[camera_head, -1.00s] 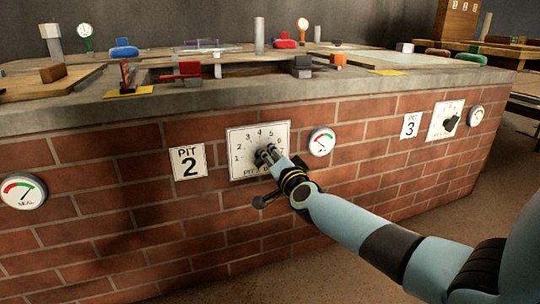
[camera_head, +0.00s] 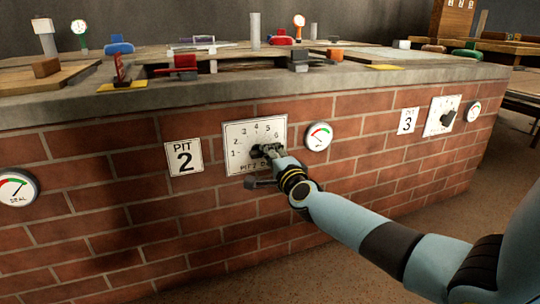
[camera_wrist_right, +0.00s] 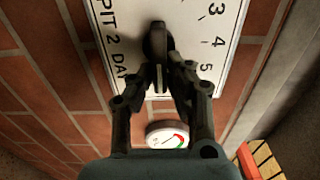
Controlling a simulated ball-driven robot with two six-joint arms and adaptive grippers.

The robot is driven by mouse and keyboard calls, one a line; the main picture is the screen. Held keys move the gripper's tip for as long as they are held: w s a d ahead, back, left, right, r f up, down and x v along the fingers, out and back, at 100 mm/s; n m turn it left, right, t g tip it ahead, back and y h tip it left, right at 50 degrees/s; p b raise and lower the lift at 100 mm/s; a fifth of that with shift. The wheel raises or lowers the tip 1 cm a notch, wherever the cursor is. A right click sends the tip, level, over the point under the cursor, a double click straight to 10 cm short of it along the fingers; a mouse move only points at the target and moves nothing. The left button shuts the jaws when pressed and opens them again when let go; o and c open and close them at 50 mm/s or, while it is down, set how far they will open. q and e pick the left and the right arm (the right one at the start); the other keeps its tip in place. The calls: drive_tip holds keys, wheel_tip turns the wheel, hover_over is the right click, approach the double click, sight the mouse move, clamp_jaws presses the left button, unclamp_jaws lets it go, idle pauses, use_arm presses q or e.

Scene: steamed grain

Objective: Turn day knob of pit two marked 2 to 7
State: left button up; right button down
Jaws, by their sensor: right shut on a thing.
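The pit two day dial is a white plate (camera_head: 231,133) on the brick wall, to the right of the PIT 2 sign (camera_head: 185,157). Numbers 1 to 6 show in an arc in the head view; the 7 is hidden behind my gripper. The dark knob (camera_head: 257,151) sits at the plate's middle, partly covered. My right gripper (camera_head: 268,151) is shut on the knob. In the right wrist view the fingers (camera_wrist_right: 161,75) meet at the black knob (camera_wrist_right: 157,40), beside the 3, 4 and 5. I cannot tell which number the knob points at. My left gripper is not in view.
A round gauge (camera_head: 318,135) is on the wall right of the dial, close to my right wrist. Pit three's sign (camera_head: 407,121) and dial (camera_head: 433,125) are further right. The concrete counter edge (camera_head: 130,103) runs above the dial.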

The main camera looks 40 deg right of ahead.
drive_tip(key=shift+f, duration=0.15)
drive_tip(key=c, duration=1.3)
unclamp_jaws()
drive_tip(key=v, duration=1.2)
